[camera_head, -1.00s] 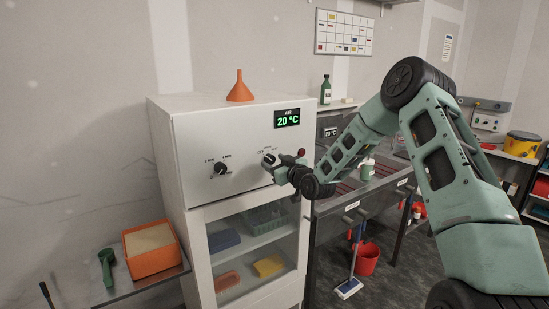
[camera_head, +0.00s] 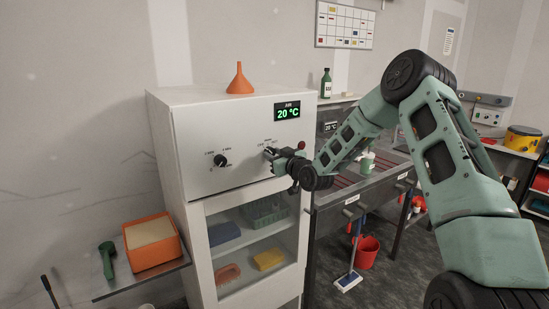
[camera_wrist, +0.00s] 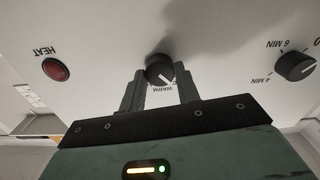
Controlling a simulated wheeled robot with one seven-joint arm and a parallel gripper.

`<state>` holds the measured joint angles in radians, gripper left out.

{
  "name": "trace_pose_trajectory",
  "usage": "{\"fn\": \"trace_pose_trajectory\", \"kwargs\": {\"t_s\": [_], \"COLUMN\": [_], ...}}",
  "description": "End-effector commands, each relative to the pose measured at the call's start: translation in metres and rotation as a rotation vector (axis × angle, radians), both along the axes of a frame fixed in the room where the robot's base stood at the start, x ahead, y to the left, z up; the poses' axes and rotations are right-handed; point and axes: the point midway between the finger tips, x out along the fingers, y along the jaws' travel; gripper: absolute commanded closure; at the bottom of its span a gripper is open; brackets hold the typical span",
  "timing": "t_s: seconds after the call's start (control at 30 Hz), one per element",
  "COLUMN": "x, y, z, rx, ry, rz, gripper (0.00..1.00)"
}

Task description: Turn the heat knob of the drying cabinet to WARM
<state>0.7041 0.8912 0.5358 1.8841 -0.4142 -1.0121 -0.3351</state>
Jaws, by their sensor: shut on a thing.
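The white drying cabinet (camera_head: 188,132) has a display reading 20 °C (camera_head: 287,112). Its black heat knob (camera_wrist: 160,70) shows in the middle of the wrist view, which sees the panel upside down. The word WARM is printed just below the knob there. The white pointer line slants down to the right, near the WARM label. My gripper (camera_wrist: 161,92) is shut on the heat knob, one finger on each side. In the head view my gripper (camera_head: 276,157) mostly hides the knob. A red HEAT lamp (camera_wrist: 56,69) sits beside it.
A second black knob (camera_head: 220,160), with minute marks, is left of my gripper. An orange funnel (camera_head: 239,80) stands on the cabinet. A glass door (camera_head: 240,285) is below the panel. A sink bench (camera_head: 345,205) stands close on the right.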

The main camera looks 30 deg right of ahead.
Motion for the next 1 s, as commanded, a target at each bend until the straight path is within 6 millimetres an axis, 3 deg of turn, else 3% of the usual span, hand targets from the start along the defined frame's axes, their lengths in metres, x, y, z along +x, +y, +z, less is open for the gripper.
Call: {"fn": "trace_pose_trajectory", "kwargs": {"t_s": [0.6, 1.0], "x": [0.0001, 0.0001], "y": [-0.0008, -0.0011], "z": [-0.0020, -0.0002], "rx": [0.479, 0.681], "ry": [0.013, 0.021], "rz": [0.000, 0.000], "gripper": [0.91, 0.91]}}
